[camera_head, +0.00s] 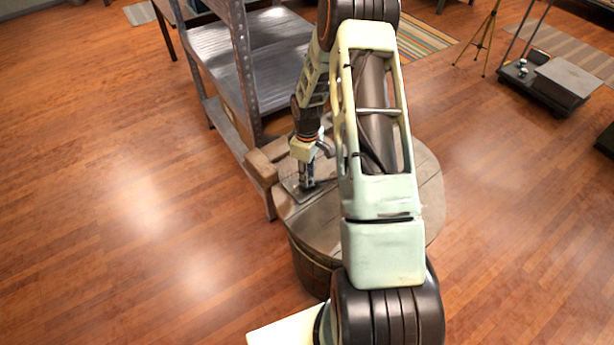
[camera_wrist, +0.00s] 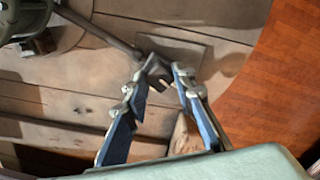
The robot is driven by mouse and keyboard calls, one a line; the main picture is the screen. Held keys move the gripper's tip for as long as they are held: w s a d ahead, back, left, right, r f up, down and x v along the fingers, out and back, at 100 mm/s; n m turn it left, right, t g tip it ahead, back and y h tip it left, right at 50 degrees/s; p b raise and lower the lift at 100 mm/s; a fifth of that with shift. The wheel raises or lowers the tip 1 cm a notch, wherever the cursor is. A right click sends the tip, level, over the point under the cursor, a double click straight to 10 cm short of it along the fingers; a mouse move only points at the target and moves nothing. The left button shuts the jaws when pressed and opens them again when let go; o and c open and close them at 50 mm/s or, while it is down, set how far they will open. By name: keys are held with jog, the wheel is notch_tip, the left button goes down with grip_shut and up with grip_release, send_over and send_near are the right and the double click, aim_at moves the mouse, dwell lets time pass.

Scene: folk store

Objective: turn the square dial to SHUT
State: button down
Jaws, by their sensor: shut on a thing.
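The square dial shows as a dark square plate (camera_head: 291,187) on the barrel's round wooden top (camera_head: 345,205), at its left side. The plate also shows in the wrist view (camera_wrist: 205,48), at the top middle. My gripper (camera_head: 307,184) points down at the plate, and its two fingers (camera_wrist: 166,72) are closed in on a small dark part at the plate's near edge. The fingers and the arm hide most of that part. No lettering or pointer mark is readable, so I cannot tell the dial's position.
A grey metal shelf rack (camera_head: 215,50) stands close behind and left of the barrel. A wooden beam (camera_head: 262,166) lies by the barrel's left edge. A low dark cart (camera_head: 545,90) with a grey box is at far right. Open wooden floor lies on both sides.

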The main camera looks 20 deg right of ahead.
jog(key=m+b, duration=0.2)
jog(key=m, duration=0.1)
jog(key=shift+f+m+b, duration=0.15)
jog(key=shift+m+b, duration=0.15)
jog(key=shift+b, duration=0.1)
jog(key=m+b, duration=0.2)
jog(key=m, duration=0.2)
jog(key=shift+m+b, duration=0.3)
jog(key=shift+b, duration=0.05)
jog(key=m+b, duration=0.1)
jog(key=m, duration=0.3)
jog(key=shift+b, duration=0.4)
jog(key=shift+r+m+b, duration=0.2)
jog(key=shift+m+b, duration=0.2)
jog(key=shift+m, duration=1.5)
jog(key=c, duration=1.6)
grip_release()
notch_tip(320, 180, up, 12)
